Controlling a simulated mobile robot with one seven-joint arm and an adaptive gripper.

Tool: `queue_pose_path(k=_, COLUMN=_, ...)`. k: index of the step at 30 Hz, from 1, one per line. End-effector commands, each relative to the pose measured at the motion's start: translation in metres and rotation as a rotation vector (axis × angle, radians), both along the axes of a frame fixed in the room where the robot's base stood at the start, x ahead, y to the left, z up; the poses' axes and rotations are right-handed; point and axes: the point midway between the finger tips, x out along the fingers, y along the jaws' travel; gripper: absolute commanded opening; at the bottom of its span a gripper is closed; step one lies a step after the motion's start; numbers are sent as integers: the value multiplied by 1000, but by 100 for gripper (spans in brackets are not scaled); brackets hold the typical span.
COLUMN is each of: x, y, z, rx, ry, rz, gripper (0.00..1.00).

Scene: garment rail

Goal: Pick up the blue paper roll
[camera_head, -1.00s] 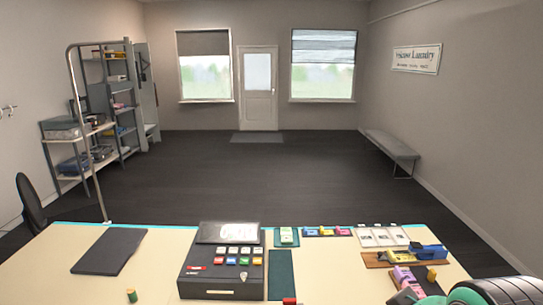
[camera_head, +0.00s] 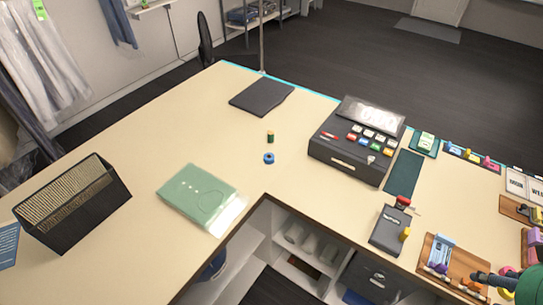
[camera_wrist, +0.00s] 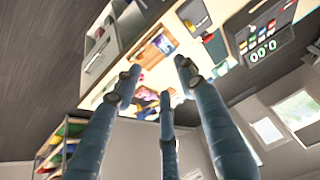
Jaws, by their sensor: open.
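The blue paper roll (camera_head: 269,158) is a small blue ring with a dark centre. It sits on the cream counter (camera_head: 215,125) near the inner corner, just in front of a small green and orange cylinder (camera_head: 270,137). My gripper shows in the wrist view (camera_wrist: 155,80) with its blue-grey fingers spread and nothing between them. It is far from the roll, which I cannot make out in the wrist view. In the head view part of my arm shows at the lower right edge.
A black cash register (camera_head: 345,150) stands right of the roll, with a dark flat pad (camera_head: 262,95) behind. A card reader (camera_head: 390,230) and a wooden tray (camera_head: 455,260) are at the right.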

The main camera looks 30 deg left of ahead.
Motion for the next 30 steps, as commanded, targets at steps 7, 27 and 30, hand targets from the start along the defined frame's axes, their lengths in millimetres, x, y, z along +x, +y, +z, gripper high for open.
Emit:
queue_pose_path(k=7, x=0, y=0, z=0, rx=0, ry=0, rz=0, gripper=41)
queue_pose_path(k=27, x=1, y=1, z=1, rx=1, ry=1, rz=0, gripper=57)
queue_pose_path(k=30, x=5, y=2, z=4, rx=3, ry=4, rz=4, gripper=57)
